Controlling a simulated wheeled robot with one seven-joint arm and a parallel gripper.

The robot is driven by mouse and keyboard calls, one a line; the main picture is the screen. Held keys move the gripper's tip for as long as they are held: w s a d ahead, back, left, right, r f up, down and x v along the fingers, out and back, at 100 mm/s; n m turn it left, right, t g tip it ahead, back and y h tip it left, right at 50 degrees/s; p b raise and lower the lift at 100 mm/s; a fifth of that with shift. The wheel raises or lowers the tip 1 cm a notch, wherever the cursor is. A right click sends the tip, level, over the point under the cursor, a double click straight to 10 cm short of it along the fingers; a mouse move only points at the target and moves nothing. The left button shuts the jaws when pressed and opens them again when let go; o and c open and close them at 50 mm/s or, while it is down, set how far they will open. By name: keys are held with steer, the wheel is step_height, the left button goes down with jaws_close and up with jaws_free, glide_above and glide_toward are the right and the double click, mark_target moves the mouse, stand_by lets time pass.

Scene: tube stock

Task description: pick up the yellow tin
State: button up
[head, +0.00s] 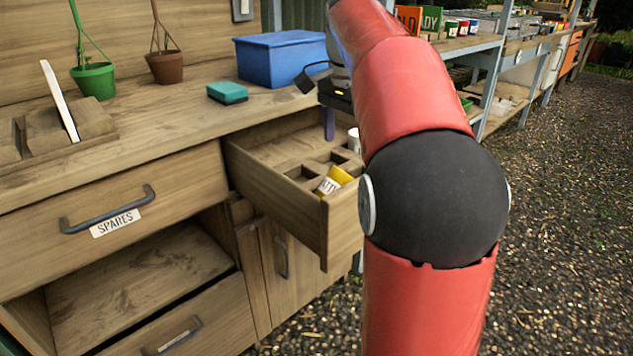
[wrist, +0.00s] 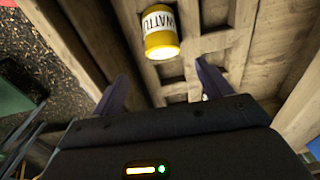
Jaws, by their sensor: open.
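The yellow tin (head: 335,181) stands tilted in a compartment of the open drawer (head: 278,191), near its front right corner. In the wrist view the tin (wrist: 161,40) shows a white label reading "WATTL" and lies just beyond the fingertips, roughly between them. My gripper (head: 329,123) is above the back of the drawer in the head view, partly hidden by my arm. In the wrist view my gripper (wrist: 161,70) is open, with its two fingers spread and nothing between them.
A white cup (head: 354,139) stands in the drawer behind the tin. Wooden dividers and drawer walls surround the tin closely. Potted plants and a wooden rack stand further left.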

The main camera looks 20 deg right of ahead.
mark_target(344, 174)
steer(key=shift+w+f+m+g+y, duration=0.3)
steer(key=shift+w+f+m+g, duration=0.1)
steer(key=shift+w+f+m, duration=0.3)
steer(key=f, duration=0.2)
steer(key=f+b, duration=0.1)
steer(key=f, duration=0.4)
steer(key=shift+s+f+b, duration=0.3)
steer(key=shift+s+b, duration=0.05)
steer(key=shift+b, duration=0.05)
steer(key=c, duration=1.2)
steer(key=shift+c, duration=0.2)
steer(key=shift+r, duration=0.15)
